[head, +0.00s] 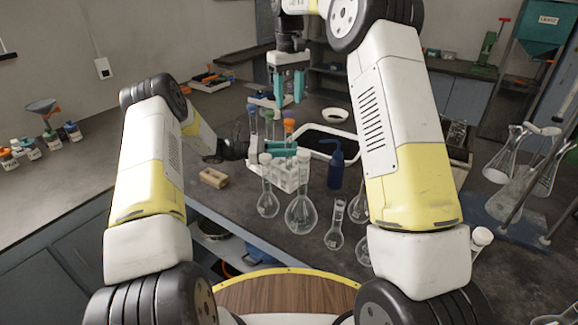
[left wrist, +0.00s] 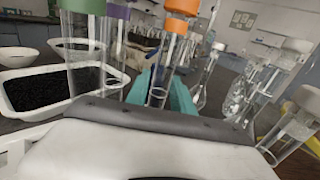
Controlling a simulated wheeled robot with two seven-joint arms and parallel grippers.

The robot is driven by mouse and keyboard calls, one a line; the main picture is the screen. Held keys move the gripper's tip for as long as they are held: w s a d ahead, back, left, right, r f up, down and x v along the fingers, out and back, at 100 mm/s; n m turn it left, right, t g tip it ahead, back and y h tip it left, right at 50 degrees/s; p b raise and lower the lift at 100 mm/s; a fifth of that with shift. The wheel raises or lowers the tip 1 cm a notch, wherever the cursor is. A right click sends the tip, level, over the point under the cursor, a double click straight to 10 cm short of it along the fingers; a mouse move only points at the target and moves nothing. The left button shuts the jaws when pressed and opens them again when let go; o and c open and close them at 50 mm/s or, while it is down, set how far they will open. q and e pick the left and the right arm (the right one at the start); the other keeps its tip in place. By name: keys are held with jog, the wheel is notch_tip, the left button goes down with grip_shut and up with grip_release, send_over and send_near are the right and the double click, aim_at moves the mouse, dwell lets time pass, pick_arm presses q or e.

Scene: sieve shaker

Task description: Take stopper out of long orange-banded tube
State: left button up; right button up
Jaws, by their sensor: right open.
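The long orange-banded tube (left wrist: 165,70) is clear glass with an orange stopper (left wrist: 183,7) on top and an orange band below it. In the head view its orange top (head: 289,124) rises above the white rack (head: 286,178). My left gripper (head: 284,149) reaches in from the left at the tube. In the left wrist view its teal fingers (left wrist: 162,92) lie on both sides of the tube's glass and appear closed on it. My right gripper (head: 289,94) is open and empty, fingers pointing down, above the orange top and apart from it.
Glass flasks (head: 301,212) stand in front of the rack. A blue wash bottle (head: 336,168) and a white tray of black material (head: 350,152) are to the right. A wooden block (head: 213,178) lies left.

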pick_arm(q)
grip_shut()
dwell(1.1)
